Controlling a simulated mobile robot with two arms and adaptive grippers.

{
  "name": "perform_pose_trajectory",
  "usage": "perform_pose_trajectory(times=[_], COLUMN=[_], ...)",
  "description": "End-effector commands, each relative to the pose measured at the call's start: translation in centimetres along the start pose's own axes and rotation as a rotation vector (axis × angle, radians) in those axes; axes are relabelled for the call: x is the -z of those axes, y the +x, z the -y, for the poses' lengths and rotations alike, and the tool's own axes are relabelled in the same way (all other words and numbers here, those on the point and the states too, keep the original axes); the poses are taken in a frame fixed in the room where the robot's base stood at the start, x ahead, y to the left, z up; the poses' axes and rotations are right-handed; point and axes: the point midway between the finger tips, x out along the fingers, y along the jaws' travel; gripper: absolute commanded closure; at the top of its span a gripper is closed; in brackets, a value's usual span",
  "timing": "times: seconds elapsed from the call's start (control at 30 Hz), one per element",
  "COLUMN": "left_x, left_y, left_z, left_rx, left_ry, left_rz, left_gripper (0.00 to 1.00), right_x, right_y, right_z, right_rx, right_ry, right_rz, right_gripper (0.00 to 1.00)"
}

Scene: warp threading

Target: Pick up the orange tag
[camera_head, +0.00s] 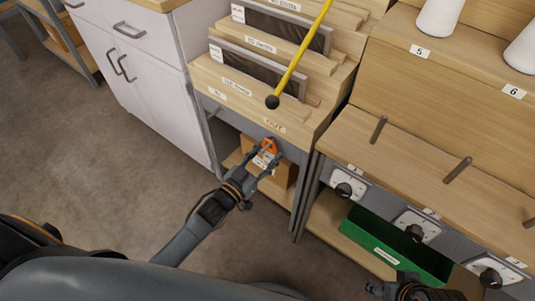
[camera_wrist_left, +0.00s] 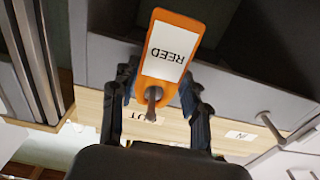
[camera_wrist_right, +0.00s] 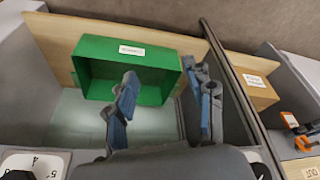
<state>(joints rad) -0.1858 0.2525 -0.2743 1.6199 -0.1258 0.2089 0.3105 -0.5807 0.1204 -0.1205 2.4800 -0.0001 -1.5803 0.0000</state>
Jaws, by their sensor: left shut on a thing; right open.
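The orange tag (camera_wrist_left: 168,50) has a white label reading "REED" and shows upside down between the fingers of my left gripper (camera_wrist_left: 160,95) in the left wrist view. My left gripper is shut on its narrow end, where a grey peg or pin tip shows. In the head view the tag (camera_head: 268,146) is at the tip of my left gripper (camera_head: 265,160), in front of the wooden rack's lower front edge. My right gripper (camera_wrist_right: 165,95) is open and empty, in front of the green bin (camera_wrist_right: 100,88). In the head view it is at the bottom edge, partly cut off.
The wooden stepped rack (camera_head: 240,95) holds dark framed panels, and a yellow rod with a black ball end (camera_head: 272,101) reaches over it. A cardboard box (camera_head: 283,178) sits on the shelf below. To the right, a bench has pegs (camera_head: 457,169) and dials (camera_head: 415,232).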

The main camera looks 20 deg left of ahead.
Motion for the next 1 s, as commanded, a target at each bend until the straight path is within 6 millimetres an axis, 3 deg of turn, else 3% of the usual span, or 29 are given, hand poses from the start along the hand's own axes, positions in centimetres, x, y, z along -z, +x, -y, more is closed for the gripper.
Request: perform_pose_trajectory(times=[0.17,0.37,0.5,0.8,1.0], left_x=[1.7,1.4,1.4,1.4,1.4], left_y=[0.0,-3.5,-6.9,-14.5,-17.2], left_z=[0.0,0.0,0.0,0.0,0.0], left_rx=[-0.001,0.000,0.000,0.000,0.000], left_ry=[0.001,-0.001,-0.001,-0.001,0.001], left_rz=[-0.001,0.004,0.006,0.005,0.001], left_gripper=[0.76,0.76,0.76,0.76,0.76], right_x=[0.3,0.5,0.6,0.0,-0.3], right_y=[-0.9,-0.9,1.7,5.3,6.4], right_z=[0.0,-0.1,0.0,0.2,0.3], right_rx=[0.000,0.000,0.003,0.006,0.007], right_ry=[0.000,0.000,0.000,-0.003,-0.004], right_rz=[0.000,-0.004,0.011,0.031,0.036], right_gripper=[0.46,0.46,0.46,0.46,0.46])
